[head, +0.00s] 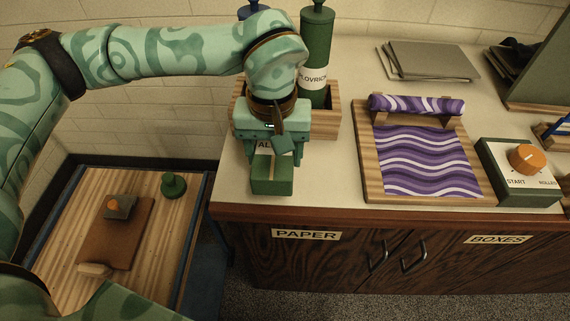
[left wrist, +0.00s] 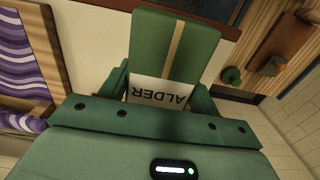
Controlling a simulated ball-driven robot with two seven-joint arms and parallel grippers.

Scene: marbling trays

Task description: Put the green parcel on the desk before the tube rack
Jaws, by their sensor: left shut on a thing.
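The green parcel (head: 272,178) is a box, and in the left wrist view it shows a tan band and a white label reading ALDER (left wrist: 165,45). My left gripper (head: 272,158) points down and is shut on the parcel, with a finger at each side in the left wrist view (left wrist: 162,82). The parcel is over the front left part of the desk (head: 350,205); I cannot tell whether it touches the top. The wooden tube rack (head: 327,122) stands just behind, partly hidden by my gripper, with a green tube (head: 316,60) and a blue-topped one. My right gripper is out of view.
Right of the rack lies a wooden tray (head: 370,175) with purple wavy paper and a roller. A box with an orange knob (head: 525,158) stands further right. Grey sheets (head: 428,62) lie behind. A low wooden table (head: 60,225) is at left. Desk between parcel and tray is bare.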

